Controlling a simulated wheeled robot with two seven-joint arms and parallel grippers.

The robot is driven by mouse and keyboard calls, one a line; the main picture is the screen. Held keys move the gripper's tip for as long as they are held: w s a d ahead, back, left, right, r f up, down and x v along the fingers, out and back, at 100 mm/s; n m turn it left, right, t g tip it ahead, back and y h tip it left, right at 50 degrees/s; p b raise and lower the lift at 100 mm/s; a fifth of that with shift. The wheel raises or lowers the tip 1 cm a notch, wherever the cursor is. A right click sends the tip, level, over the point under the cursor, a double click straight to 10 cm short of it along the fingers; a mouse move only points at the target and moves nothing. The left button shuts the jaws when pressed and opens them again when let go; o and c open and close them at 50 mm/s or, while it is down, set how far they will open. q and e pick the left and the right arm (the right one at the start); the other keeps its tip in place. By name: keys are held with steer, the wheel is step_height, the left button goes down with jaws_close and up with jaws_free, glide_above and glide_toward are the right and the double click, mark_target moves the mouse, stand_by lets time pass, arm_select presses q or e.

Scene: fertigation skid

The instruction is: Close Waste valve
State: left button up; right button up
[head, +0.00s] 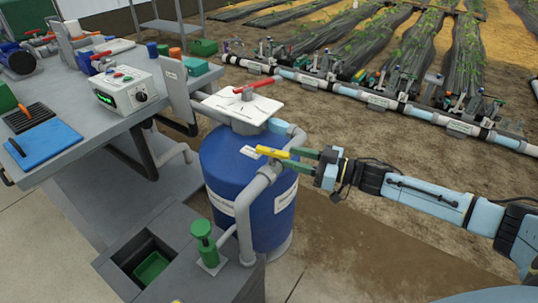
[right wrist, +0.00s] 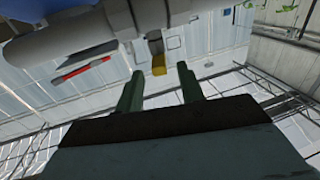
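A valve with a yellow lever handle (head: 272,152) sits on the grey pipe (head: 245,205) at the front of the blue tank. A small white label lies beside the lever; I cannot read its text. My right gripper (head: 292,159) comes from the right with green fingers apart, its tips at the lever's right end. In the right wrist view, the yellow lever end (right wrist: 158,65) shows between and just beyond the open fingertips (right wrist: 159,77). I cannot tell whether they touch it. My left gripper is not in view.
The blue tank (head: 225,178) has a red-handled valve (head: 254,86) on top. A green fitting (head: 205,240) stands on the grey box in front. A bench (head: 95,145) with a control box (head: 123,90) is at left. Bare soil is at right.

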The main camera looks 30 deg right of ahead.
mark_target(271, 150)
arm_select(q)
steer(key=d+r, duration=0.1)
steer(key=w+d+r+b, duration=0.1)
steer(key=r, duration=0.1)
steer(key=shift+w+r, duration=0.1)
arm_select(e)
steer(key=x, duration=0.7)
steer(key=shift+w, duration=0.1)
steer(key=shift+c, duration=0.2)
jaws_close()
steer(key=m+t+h+p, duration=0.1)
steer(key=p, duration=0.1)
steer(key=shift+r+t+h+p, duration=0.15)
steer(key=shift+t+h+p, duration=0.15)
steer(key=shift+h, duration=0.1)
steer(key=shift+m+t+h+p, duration=0.4)
steer(key=shift+m+h+p, duration=0.3)
steer(key=shift+m+p, duration=0.1)
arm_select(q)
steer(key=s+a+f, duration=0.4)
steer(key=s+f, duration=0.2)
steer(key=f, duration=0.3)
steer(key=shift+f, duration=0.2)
arm_select(e)
steer(key=shift+o, duration=0.2)
jaws_free()
